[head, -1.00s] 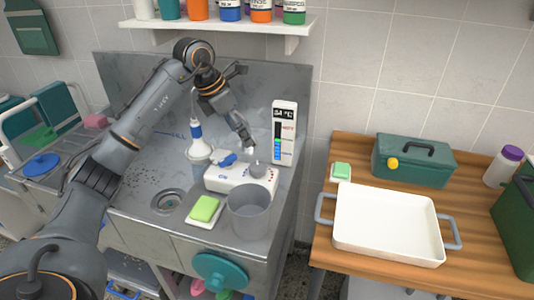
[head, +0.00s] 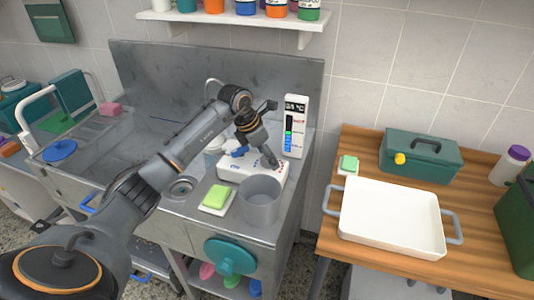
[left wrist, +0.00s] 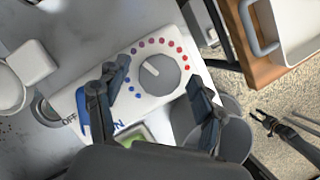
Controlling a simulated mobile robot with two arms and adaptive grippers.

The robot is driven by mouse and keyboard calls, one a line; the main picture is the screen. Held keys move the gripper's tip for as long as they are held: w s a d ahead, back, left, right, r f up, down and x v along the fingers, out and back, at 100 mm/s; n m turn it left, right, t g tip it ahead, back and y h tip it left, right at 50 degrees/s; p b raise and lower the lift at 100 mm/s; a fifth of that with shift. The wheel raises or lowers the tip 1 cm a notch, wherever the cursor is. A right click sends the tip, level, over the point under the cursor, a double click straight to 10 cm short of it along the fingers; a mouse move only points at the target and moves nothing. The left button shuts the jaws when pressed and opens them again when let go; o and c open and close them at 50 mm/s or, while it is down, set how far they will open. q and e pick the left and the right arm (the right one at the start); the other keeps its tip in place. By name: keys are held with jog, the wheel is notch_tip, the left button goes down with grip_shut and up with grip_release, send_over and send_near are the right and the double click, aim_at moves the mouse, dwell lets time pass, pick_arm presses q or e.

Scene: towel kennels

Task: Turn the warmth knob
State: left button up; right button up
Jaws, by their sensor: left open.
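The white control box (head: 228,170) stands on the steel sink unit. In the left wrist view its round grey knob (left wrist: 160,75) has a white pointer line and an arc of blue to red dots around it. In the head view the knob is hidden by my left gripper (head: 270,162). My left gripper also shows in the left wrist view (left wrist: 158,98), open, one finger on each side of the knob's near side; I cannot tell whether they touch it. A dark claw at the right of that view appears to be my right gripper (left wrist: 264,121); its jaw state is unclear.
A blue lever (head: 239,152) sits on the box's left. A grey pot (head: 261,203) and a green sponge (head: 216,196) stand in front. A temperature display (head: 294,128) stands behind. A white tray (head: 390,220) lies on the wooden table at right.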

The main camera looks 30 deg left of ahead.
pick_arm(q)
jog(key=shift+c, duration=1.2)
jog(key=c, duration=0.9)
jog(key=shift+a+f+m+b, duration=0.15)
jog(key=shift+m+b, duration=0.55)
jog(key=shift+b, duration=0.1)
jog(key=shift+m+g+h+b, duration=0.3)
jog(key=shift+m+h, duration=0.1)
jog(key=shift+m, duration=0.2)
pick_arm(e)
jog(key=shift+s+d+f, duration=0.1)
jog(key=shift+s+f, duration=0.2)
jog(key=shift+f, duration=0.25)
jog(key=shift+s+f, duration=0.3)
jog(key=shift+f, duration=0.25)
pick_arm(q)
jog(key=o, duration=1.1)
jog(key=shift+o, duration=0.2)
